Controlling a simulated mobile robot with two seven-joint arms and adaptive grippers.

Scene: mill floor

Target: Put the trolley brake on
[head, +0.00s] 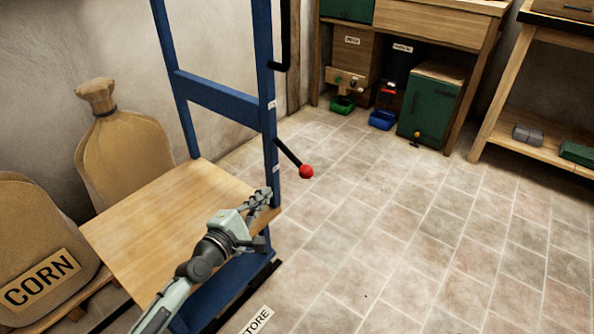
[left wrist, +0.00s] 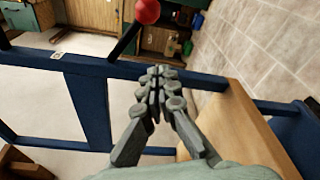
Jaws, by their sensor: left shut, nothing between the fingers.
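The trolley has a blue upright frame (head: 220,98) and a wooden deck (head: 150,215). A black lever (head: 289,153) with a red knob (head: 306,171) is fixed to its right post and slants down to the right, away from the post. Small white labels sit on the post above and below the lever's pivot; their writing is too small to read. My left gripper (head: 263,196) is shut and empty, over the deck's right edge by the post, below and left of the knob. In the left wrist view the red knob (left wrist: 147,11) is beyond the closed fingertips (left wrist: 158,76), apart from them.
A plump sack (head: 120,155) and a sack marked CORN (head: 40,250) stand left of the trolley. A bench with a green cabinet (head: 430,105) and small bins (head: 382,119) is at the back. A wooden shelf (head: 540,150) stands at right. The tiled floor (head: 400,230) right of the trolley is clear.

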